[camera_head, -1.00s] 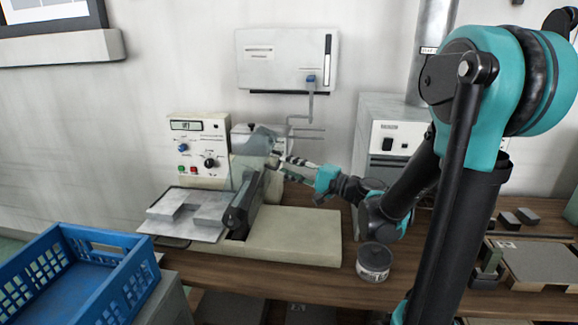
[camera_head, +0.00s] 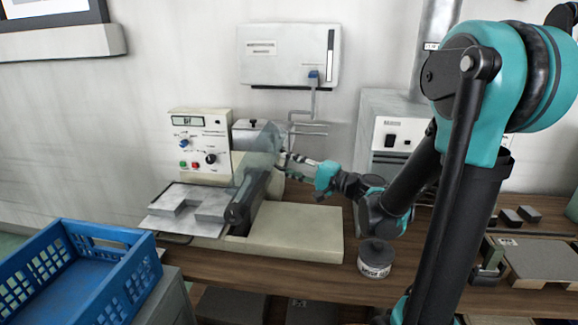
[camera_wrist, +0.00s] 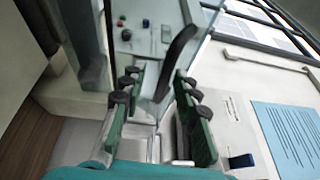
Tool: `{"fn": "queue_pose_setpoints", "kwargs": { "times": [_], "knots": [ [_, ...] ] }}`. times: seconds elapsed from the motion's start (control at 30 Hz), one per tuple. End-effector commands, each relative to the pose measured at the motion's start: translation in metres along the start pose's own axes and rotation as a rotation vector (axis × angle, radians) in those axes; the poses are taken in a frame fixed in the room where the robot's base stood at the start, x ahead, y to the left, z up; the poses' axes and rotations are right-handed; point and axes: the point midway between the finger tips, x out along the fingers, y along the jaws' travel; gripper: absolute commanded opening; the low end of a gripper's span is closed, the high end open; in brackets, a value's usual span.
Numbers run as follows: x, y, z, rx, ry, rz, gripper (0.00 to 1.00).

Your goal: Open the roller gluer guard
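The roller gluer (camera_head: 300,232) stands on the wooden bench, with a dark roller (camera_head: 246,198) across its middle. Its clear guard (camera_head: 262,143) is tilted up above the roller's far end. My gripper (camera_head: 287,161) is at the guard's right side. In the wrist view my gripper (camera_wrist: 158,78) has its two green-padded fingers well apart. A dark handle-like bar (camera_wrist: 178,58) on the clear guard (camera_wrist: 203,28) shows in line with the gap, nearer the right fingertip. I see no clear contact with it.
A control panel (camera_head: 201,146) stands behind the feed tray (camera_head: 184,228). A round tin (camera_head: 375,262) sits on the bench below my forearm. A blue crate (camera_head: 140,277) is at front left. A grey cabinet (camera_head: 398,115) stands behind the arm. A white box (camera_head: 288,55) hangs above.

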Motion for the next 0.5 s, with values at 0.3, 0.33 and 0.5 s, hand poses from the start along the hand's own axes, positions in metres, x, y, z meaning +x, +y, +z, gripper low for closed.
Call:
{"fn": "queue_pose_setpoints", "kwargs": {
  "times": [0.3,0.33,0.5],
  "knots": [
    [-0.011,0.000,-0.001,0.001,0.004,-0.001,0.31],
    [-0.015,0.000,-0.001,0.001,0.004,-0.001,0.31],
    [-0.041,0.000,-0.002,0.001,0.006,-0.001,0.31]
  ]
}}
